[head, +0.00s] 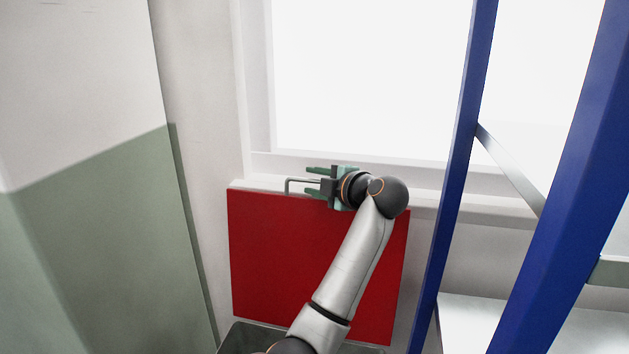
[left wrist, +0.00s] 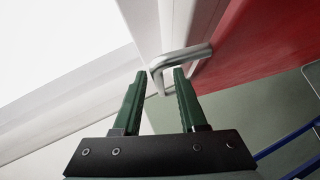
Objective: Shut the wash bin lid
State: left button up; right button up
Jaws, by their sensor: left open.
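The wash bin lid (head: 270,250) is a red panel standing upright, open, against the wall below the window. A thin metal bar handle (head: 288,186) sits at its top edge, near the left corner. My left gripper (head: 312,181) is at the lid's top edge, fingers pointing left toward the handle. In the left wrist view the gripper (left wrist: 160,72) is open, and the bent end of the handle (left wrist: 184,58) shows between and just beyond the fingertips. I cannot tell whether they touch. The dark bin rim (head: 245,335) shows at the lid's foot, partly hidden by my arm. My right gripper is out of view.
Blue frame posts (head: 459,165) stand close on the right of my arm. A white and green wall (head: 85,200) is on the left. The window sill (head: 430,205) runs behind the lid's top edge.

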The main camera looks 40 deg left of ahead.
pick_arm(q)
jog(key=shift+c, duration=0.2)
grip_shut()
dwell(1.3)
